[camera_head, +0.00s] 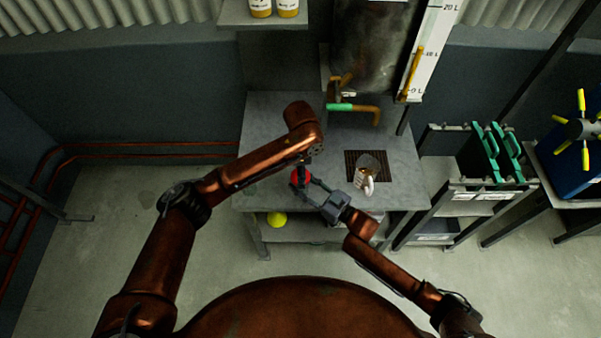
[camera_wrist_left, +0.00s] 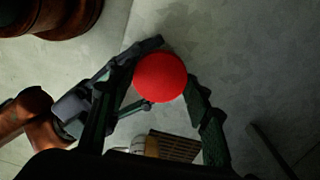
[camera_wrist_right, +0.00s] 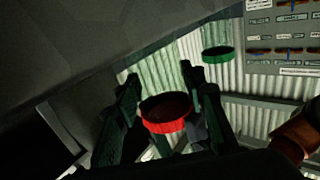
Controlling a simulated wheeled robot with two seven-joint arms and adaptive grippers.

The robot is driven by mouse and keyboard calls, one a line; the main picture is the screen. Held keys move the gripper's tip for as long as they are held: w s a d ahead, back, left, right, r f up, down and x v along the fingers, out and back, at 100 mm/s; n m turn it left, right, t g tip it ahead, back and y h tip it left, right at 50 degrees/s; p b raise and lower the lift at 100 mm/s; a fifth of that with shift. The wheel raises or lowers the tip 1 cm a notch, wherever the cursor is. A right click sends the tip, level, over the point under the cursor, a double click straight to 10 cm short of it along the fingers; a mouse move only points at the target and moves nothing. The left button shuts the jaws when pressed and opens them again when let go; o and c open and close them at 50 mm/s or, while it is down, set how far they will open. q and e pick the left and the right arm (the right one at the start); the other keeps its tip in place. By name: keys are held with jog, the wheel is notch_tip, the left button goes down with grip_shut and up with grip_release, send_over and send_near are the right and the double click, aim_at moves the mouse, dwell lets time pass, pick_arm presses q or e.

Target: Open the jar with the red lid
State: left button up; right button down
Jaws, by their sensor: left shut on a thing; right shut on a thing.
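The red lid (camera_head: 299,177) is near the front edge of the grey table, partly hidden by my arms. In the left wrist view the lid (camera_wrist_left: 160,77) is a round red disc between the fingers of my left gripper (camera_wrist_left: 163,84), which is shut on it. My right gripper (camera_head: 317,187) reaches in from the right and is shut on the jar below the lid. In the right wrist view the red rim (camera_wrist_right: 165,113) with a dark middle lies between the fingers of my right gripper (camera_wrist_right: 168,100). The jar's body is hard to make out.
A glass mug (camera_head: 364,182) stands by the dark grate (camera_head: 354,158) on the table (camera_head: 262,122). A tap (camera_head: 360,108) hangs under the metal tank (camera_head: 370,45) behind. A yellow object (camera_head: 277,218) is on the lower shelf.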

pick_arm(q)
jog(key=n, duration=0.6)
jog(key=shift+n, duration=0.3)
jog(key=n, duration=0.6)
jog(key=shift+d+n, duration=0.1)
jog(key=shift+n, duration=0.2)
jog(key=n, duration=0.6)
jog(key=shift+r, duration=0.1)
jog(key=n, duration=0.7)
jog(key=shift+w, duration=0.1)
jog(key=shift+r, duration=0.15)
jog(key=shift+r, duration=0.95)
